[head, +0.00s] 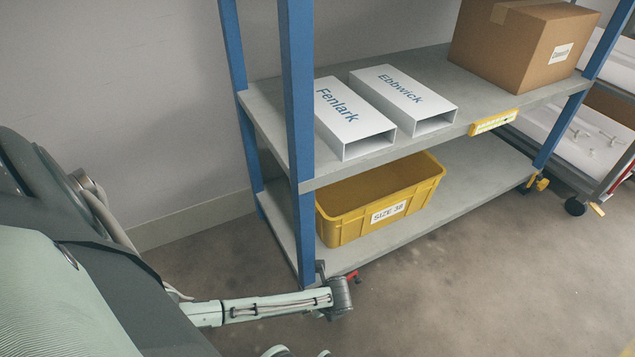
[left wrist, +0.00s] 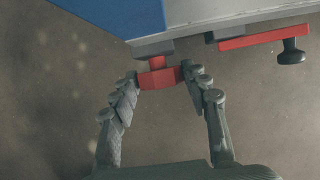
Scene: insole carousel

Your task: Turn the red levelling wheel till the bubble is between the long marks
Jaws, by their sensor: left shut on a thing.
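The red levelling wheel (left wrist: 158,79) sits under the foot of the blue shelf post in the left wrist view. My left gripper (left wrist: 160,74) is shut on it, one finger at each side. In the head view my left arm reaches low to the foot of the front blue post (head: 297,150), and the wheel cannot be clearly made out there. A yellow level (head: 493,122) with a pale vial is on the front edge of the upper shelf. Its bubble and marks are too small to read. My right gripper is not in view.
A red bar (left wrist: 263,40) with a black knob sticks out beside the wheel. The upper shelf (head: 438,62) holds white sleeves marked Fenlark (head: 350,112) and Ebbwick (head: 402,95) and a cardboard box (head: 500,45). A yellow crate (head: 345,228) stands below. The floor in front is clear.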

